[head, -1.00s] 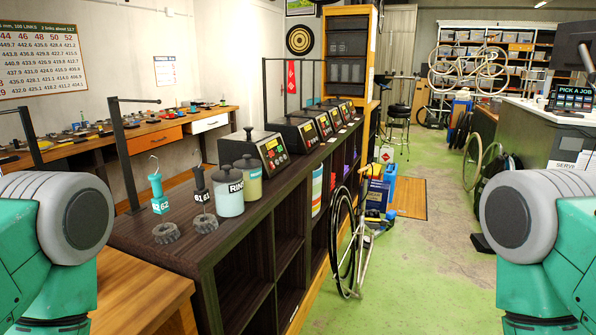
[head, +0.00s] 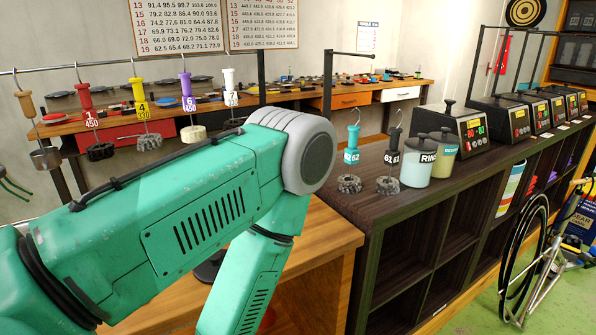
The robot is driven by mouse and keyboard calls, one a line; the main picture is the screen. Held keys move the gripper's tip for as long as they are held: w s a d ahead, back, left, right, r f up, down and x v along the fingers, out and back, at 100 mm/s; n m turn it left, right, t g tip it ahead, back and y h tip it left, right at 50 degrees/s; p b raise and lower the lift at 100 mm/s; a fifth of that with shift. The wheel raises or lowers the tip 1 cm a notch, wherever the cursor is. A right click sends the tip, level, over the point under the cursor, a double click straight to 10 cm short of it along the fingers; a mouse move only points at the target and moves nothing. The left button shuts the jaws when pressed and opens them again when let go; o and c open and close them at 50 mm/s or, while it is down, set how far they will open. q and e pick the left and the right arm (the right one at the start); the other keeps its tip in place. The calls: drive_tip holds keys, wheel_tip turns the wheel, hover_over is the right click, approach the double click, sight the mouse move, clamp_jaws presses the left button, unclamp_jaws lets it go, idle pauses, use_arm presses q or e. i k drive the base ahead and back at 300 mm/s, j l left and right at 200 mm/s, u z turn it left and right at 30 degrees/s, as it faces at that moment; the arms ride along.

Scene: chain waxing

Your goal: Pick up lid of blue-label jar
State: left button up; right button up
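Two lidded jars stand side by side on the dark wood counter (head: 345,206). The front jar (head: 416,175) is pale, with dark lettering starting "RIN" and a dark grey lid (head: 424,142). The jar behind it (head: 444,162) has yellowish contents, a dark lid (head: 446,134) and a partly hidden label that looks bluish. Both lids are on their jars. My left arm crosses the left and middle of the head view, its forearm running down out of the bottom edge. Neither gripper is in view, and neither touches the jars.
Hooks with tagged chains, 62 (head: 351,157) and 61 (head: 394,157), stand left of the jars. Black heater boxes (head: 460,125) line the counter to the right. Several coloured-handled hooks hang from a rail (head: 120,62). A bicycle (head: 540,260) leans in front of the shelving.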

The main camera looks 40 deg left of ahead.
sight(207, 271)
drive_tip(key=u, duration=1.35)
